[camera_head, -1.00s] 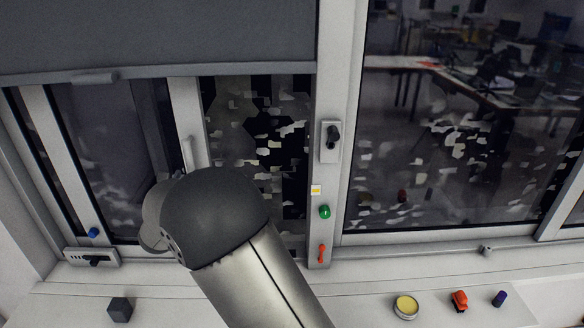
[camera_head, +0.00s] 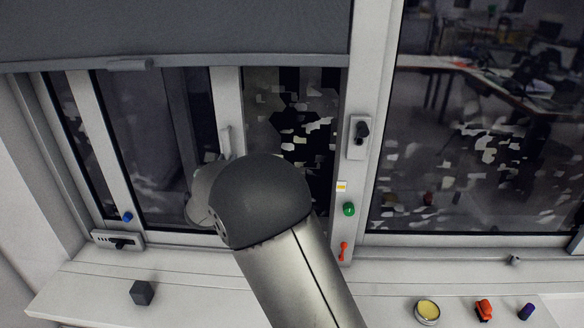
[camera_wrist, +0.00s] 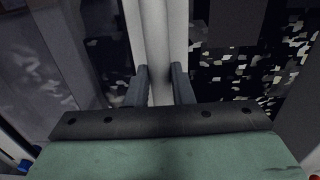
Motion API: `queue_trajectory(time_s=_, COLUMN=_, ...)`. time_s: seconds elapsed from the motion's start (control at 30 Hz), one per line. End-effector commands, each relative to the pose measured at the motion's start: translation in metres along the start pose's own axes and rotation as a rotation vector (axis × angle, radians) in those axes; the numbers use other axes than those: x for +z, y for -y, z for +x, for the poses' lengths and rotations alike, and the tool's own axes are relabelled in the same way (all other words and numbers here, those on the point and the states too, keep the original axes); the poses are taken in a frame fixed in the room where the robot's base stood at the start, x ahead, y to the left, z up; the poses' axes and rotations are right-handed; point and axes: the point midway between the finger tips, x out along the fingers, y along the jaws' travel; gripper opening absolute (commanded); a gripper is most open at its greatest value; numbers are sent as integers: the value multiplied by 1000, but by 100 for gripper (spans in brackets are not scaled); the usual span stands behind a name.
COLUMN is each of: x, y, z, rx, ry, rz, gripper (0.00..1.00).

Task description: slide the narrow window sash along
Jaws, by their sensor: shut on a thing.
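The narrow window sash is a dark glass pane in a white frame at the left of the head view, and its right upright (camera_head: 228,105) stands beside a dark opening. A pale upright handle (camera_head: 225,140) sits on that upright, its lower part hidden by my arm. In the wrist view, the white upright (camera_wrist: 155,30) runs down between the two dark fingers of my gripper (camera_wrist: 161,88). My gripper is shut on the sash handle, though the grasped part is mostly hidden. My arm hides the gripper in the head view.
A white post (camera_head: 368,100) with a black knob (camera_head: 361,131), a green button (camera_head: 348,209) and a red lever (camera_head: 343,251) stands right of the opening. A dark cube (camera_head: 142,292), a yellow-topped tin (camera_head: 428,311) and small items lie on the sill. A grey blind (camera_head: 170,30) hangs above.

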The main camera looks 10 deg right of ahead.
Motion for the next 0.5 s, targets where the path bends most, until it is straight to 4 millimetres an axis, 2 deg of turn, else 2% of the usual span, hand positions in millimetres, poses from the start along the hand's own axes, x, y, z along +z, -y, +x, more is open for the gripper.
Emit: queue_trajectory(time_s=0.5, x=-4, y=37, z=-1, rx=0, ry=-4, rz=0, gripper=1)
